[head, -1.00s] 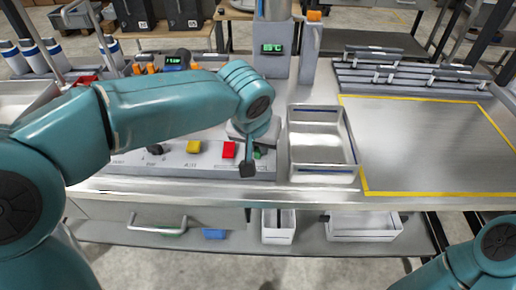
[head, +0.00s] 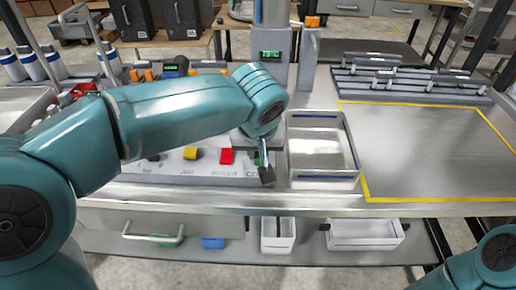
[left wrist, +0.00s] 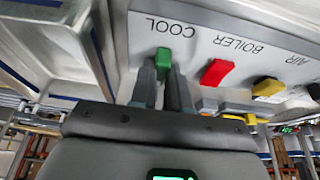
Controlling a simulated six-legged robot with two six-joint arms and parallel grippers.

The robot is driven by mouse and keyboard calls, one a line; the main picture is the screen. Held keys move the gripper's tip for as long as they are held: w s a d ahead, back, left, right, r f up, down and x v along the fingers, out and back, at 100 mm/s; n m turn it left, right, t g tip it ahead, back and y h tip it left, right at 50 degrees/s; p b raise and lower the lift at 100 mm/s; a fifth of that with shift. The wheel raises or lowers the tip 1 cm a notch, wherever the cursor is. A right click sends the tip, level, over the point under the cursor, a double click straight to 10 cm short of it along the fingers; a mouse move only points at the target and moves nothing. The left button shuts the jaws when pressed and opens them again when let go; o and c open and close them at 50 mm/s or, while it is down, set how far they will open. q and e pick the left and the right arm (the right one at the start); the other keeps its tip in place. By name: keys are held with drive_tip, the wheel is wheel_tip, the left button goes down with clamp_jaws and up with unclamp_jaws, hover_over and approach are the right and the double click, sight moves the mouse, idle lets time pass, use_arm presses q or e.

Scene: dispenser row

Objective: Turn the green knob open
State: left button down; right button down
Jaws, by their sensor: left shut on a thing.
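The green knob (left wrist: 163,58) is on the sloped panel beside the upside-down word COOL in the left wrist view. My left gripper (left wrist: 162,80) is shut on it, one finger on each side. In the head view the knob (head: 258,158) is mostly hidden behind my left gripper (head: 266,174), at the right end of the panel. How far the knob is turned is hard to tell. My right gripper is out of view; only part of my right arm shows at the lower right.
A red knob (left wrist: 216,72) and a yellow knob (left wrist: 268,87) sit along the same panel (head: 205,172). An open metal bin (head: 320,178) stands close to the right of my left gripper. A yellow-outlined area (head: 435,145) farther right is clear.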

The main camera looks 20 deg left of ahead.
use_arm(q)
drive_tip(key=c, duration=1.1)
unclamp_jaws()
drive_tip(key=shift+r, duration=0.1)
drive_tip(key=p+v, duration=0.2)
drive_tip(key=v, duration=1.4)
drive_tip(key=shift+p, duration=0.3)
drive_tip(key=shift+s+d+r, duration=0.1)
drive_tip(key=shift+s, duration=0.1)
